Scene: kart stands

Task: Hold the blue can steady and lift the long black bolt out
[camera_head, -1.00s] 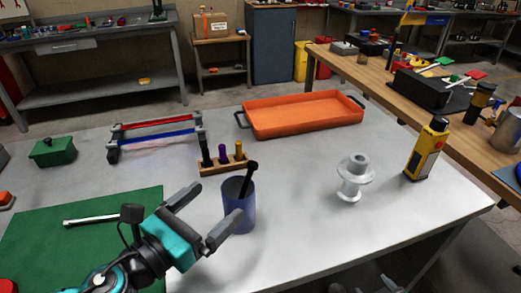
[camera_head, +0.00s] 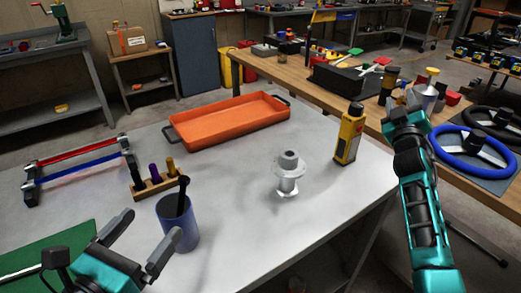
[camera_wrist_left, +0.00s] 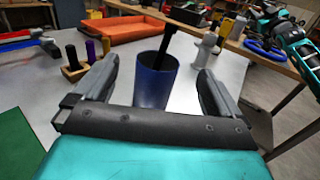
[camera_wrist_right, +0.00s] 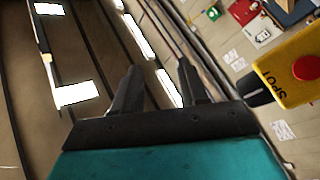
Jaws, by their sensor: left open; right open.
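The blue can (camera_head: 178,228) stands upright on the grey table in the head view. The long black bolt (camera_head: 183,196) leans in it, its head sticking out above the rim. In the left wrist view the can (camera_wrist_left: 152,88) is just beyond and between my open left fingers, with the bolt (camera_wrist_left: 166,45) rising from it. My left gripper (camera_head: 140,244) is open, close to the can's left and near side; I cannot tell if it touches. My right gripper (camera_head: 402,112) is raised at the right, far from the can; it is open and empty in the right wrist view (camera_wrist_right: 157,85).
A wooden holder (camera_head: 154,187) with coloured pegs stands behind the can. An orange tray (camera_head: 228,122) lies at the back, a silver flanged part (camera_head: 288,172) and a yellow device (camera_head: 349,135) to the right. A red and blue rack (camera_head: 78,165) is at left. The table's middle is clear.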

